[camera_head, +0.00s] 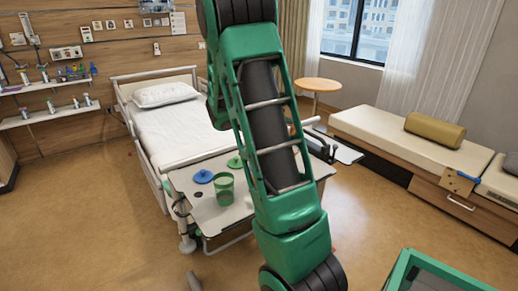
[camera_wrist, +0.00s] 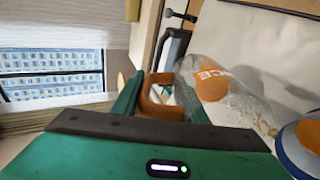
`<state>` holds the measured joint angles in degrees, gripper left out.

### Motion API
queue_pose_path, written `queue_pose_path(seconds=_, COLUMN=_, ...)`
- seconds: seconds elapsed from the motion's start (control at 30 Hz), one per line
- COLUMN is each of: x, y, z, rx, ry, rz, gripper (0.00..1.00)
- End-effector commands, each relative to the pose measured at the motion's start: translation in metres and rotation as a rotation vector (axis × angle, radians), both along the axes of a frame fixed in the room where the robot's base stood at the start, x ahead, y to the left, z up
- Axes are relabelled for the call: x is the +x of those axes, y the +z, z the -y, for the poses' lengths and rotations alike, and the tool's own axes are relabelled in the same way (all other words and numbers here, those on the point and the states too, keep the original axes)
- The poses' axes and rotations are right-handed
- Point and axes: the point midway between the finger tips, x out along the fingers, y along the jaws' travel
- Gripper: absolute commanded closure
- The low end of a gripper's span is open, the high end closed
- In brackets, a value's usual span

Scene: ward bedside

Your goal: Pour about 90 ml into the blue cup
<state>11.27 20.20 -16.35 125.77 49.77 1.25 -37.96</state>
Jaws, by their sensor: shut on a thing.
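In the wrist view my gripper (camera_wrist: 158,100) is shut on the orange-brown handle (camera_wrist: 156,88) of a clear jug (camera_wrist: 240,92) with orange lettering. The jug's far part runs out to the right, and how full it is cannot be told. In the head view my arm hides the gripper and jug. A blue round item (camera_head: 203,176) lies on the overbed table (camera_head: 240,208); it looks flat, and I cannot tell whether it is a cup or a lid. A green cup-like vessel (camera_head: 224,188) stands beside it. A blue, white and orange round thing (camera_wrist: 298,148) shows at the wrist view's lower right edge.
A green disc (camera_head: 235,161) lies farther back on the table, partly close to my arm. The bed (camera_head: 172,122) stands behind the table. A round side table (camera_head: 318,85) and a padded bench (camera_head: 390,132) are at the right. Floor at the left is clear.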

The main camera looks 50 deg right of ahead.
Motion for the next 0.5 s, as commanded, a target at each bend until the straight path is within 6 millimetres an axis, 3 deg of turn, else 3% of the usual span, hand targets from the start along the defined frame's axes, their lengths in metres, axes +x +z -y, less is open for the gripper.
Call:
queue_pose_path(seconds=0.27, x=-0.002, y=-0.012, z=0.008, rx=0.104, ry=-0.005, rz=0.01, gripper=0.98)
queue_pose_path(seconds=0.5, x=-0.002, y=-0.035, z=0.015, rx=0.27, ry=-0.003, rz=0.021, gripper=0.98)
